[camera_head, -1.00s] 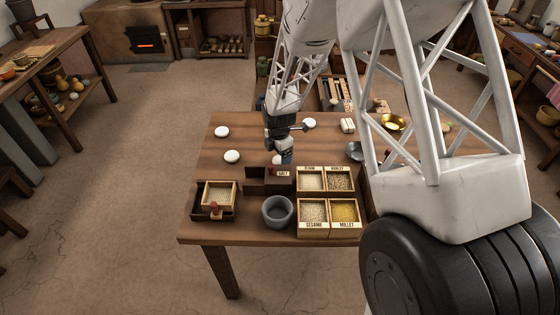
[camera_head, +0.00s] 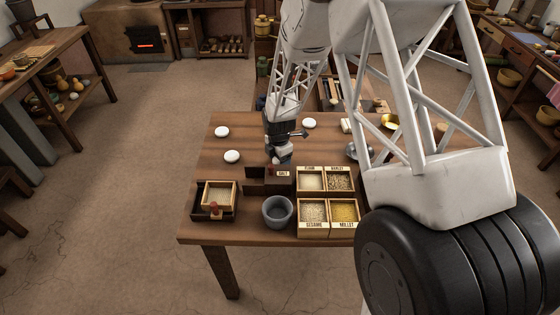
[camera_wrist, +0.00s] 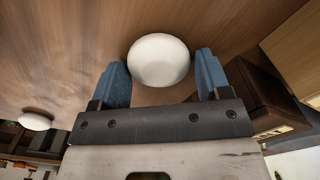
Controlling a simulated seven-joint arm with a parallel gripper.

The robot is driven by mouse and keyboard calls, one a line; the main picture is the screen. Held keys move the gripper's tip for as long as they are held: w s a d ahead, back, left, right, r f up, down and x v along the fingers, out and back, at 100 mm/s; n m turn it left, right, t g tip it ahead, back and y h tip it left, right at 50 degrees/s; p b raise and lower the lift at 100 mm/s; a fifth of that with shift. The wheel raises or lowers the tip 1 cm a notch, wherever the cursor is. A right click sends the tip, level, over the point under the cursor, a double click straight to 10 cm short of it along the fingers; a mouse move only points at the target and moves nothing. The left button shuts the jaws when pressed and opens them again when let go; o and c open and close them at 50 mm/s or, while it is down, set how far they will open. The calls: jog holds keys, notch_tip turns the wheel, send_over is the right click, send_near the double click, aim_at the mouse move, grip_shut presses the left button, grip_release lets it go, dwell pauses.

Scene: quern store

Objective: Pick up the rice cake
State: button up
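A white, round rice cake (camera_wrist: 158,60) sits on the wooden table in the wrist view, between and slightly beyond the blue fingertips of my gripper (camera_wrist: 162,72). The fingers stand apart with a gap on each side of the cake. In the head view my gripper (camera_head: 281,158) is low over the table behind the salt box, and it hides that cake. Three other white rice cakes show there: one at the back left (camera_head: 222,132), one nearer (camera_head: 232,157) and one to the right of the arm (camera_head: 309,122). One more cake (camera_wrist: 36,121) shows in the wrist view.
The dark salt box (camera_head: 258,187) stands close in front of my gripper. Boxes of grain (camera_head: 313,212), a grey bowl (camera_head: 278,210) and a small tray (camera_head: 207,212) line the front.

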jog(key=c, duration=0.7)
jog(key=shift+o, duration=0.2)
jog(key=shift+r, duration=0.15)
notch_tip(320, 180, up, 10)
dwell(0.7)
